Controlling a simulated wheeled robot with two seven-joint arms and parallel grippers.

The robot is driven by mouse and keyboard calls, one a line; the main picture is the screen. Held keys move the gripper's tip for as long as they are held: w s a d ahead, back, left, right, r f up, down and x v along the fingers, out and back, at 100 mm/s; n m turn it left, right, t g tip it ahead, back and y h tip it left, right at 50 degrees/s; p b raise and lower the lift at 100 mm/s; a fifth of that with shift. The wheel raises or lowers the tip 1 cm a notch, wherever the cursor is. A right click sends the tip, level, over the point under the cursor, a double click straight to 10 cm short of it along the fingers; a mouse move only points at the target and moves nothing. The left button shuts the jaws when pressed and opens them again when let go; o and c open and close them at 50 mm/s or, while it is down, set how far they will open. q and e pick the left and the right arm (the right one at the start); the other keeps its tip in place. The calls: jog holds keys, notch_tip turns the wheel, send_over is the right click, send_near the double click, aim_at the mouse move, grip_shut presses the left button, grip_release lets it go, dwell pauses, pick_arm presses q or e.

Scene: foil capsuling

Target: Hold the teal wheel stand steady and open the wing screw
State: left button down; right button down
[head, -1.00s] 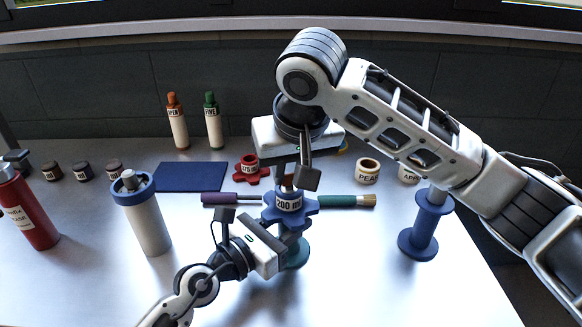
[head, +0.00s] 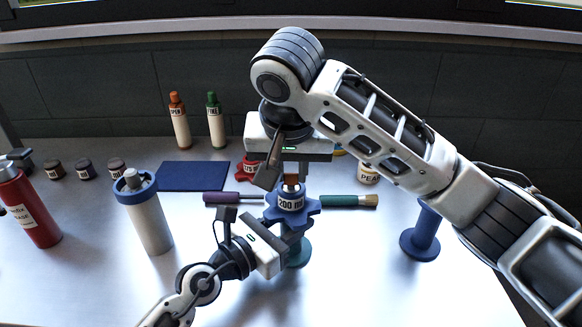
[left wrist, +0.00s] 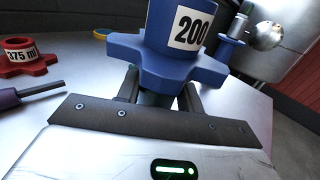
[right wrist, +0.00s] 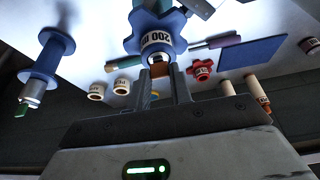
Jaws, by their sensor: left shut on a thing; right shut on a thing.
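The teal wheel stand (head: 298,254) stands upright at the table's middle, with a blue lobed wheel (head: 291,203) labelled 200 ml on top. My left gripper (left wrist: 158,88) is shut on the stand's teal stem (left wrist: 156,99), just under the blue wheel. The wheel also shows in the right wrist view (right wrist: 158,28). A small orange-brown piece (right wrist: 160,70), probably the wing screw, sits above the wheel's centre. My right gripper (right wrist: 163,75) points down from above and is shut on this piece. The fingers partly hide it, so its wings cannot be made out.
A red wheel (left wrist: 22,57) labelled 375 ml, a purple-handled tool (head: 222,198) and a teal-handled brush (head: 345,201) lie close by. A blue-topped grey cylinder (head: 147,218) stands left, a blue spool (head: 420,240) right. The front table is mostly clear.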

jog(key=c, duration=1.2)
grip_release()
jog(key=shift+c, duration=0.2)
jog(key=v, duration=1.2)
pick_arm(q)
jog(key=c, duration=0.8)
grip_release()
jog(key=shift+c, duration=0.2)
